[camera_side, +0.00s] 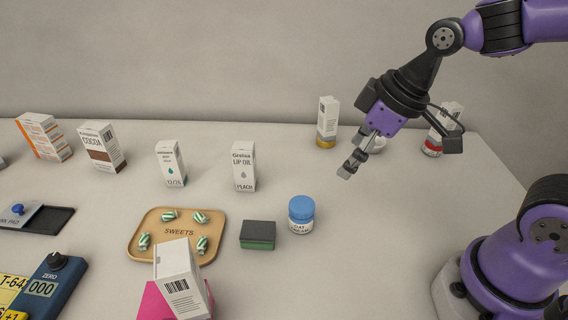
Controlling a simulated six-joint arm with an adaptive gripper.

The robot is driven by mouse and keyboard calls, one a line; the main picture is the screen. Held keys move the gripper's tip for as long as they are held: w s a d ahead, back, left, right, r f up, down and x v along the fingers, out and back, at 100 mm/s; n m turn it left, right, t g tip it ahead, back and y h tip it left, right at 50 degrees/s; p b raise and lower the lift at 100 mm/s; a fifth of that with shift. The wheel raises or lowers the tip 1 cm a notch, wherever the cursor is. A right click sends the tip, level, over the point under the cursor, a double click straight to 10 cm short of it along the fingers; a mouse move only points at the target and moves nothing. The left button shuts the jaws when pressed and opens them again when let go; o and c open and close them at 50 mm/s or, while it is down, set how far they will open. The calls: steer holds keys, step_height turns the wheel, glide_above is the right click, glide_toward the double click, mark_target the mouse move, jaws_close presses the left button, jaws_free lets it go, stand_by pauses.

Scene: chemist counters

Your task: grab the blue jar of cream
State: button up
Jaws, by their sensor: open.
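A small white jar with a blue lid (301,214) stands upright on the counter, right of the middle. Its label is partly legible and seems to read "OAT CREAM". My gripper (358,163) is above the counter, up and to the right of the jar, and apart from it. It is open, and I see nothing held in it.
A green-and-black block (258,235) sits just left of the jar. Boxes stand behind my gripper, one white and yellow (327,122). Counter right of the jar is clear.

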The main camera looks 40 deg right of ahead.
mark_target(303, 204)
steer(key=w+a+f+n, duration=0.1)
steer(key=f, duration=0.1)
steer(key=w+a+f+n, duration=0.1)
steer(key=f, duration=0.1)
steer(key=w+a+f+g+y, duration=0.1)
steer(key=f, duration=0.1)
steer(key=shift+w+a+f+n, duration=0.3)
steer(key=shift+a+f+n, duration=0.05)
steer(key=shift+a+n, duration=0.05)
steer(key=shift+x, duration=3)
steer(key=shift+a, duration=0.1)
steer(key=c, duration=1.3)
